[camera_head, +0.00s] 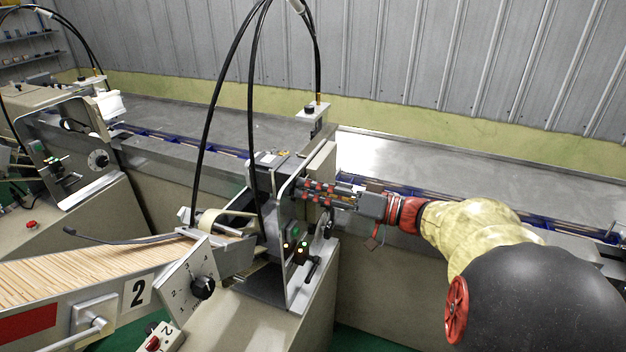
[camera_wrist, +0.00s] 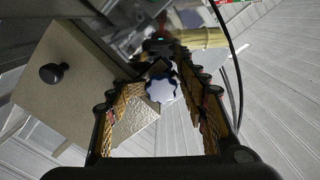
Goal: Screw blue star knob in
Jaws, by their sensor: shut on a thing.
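The blue star knob (camera_wrist: 162,88) shows in the wrist view as a pale blue-white lobed disc facing the camera. My gripper (camera_wrist: 166,80) has one finger on each side of it and is shut on it. The exact contact points are hard to make out. In the head view my gripper (camera_head: 312,190) reaches in from the right, level, with its fingertips at the side of the stick wrapper machine (camera_head: 298,270). The knob is hidden there by the fingers and the machine. How deep its thread sits cannot be told.
A grey block with a black round knob (camera_wrist: 52,73) is beside the fingers in the wrist view. Black cables (camera_head: 252,90) arch over the machine. A stick tray (camera_head: 100,265) and a dial panel (camera_head: 185,285) stand at the left. The metal table (camera_head: 440,165) behind is mostly clear.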

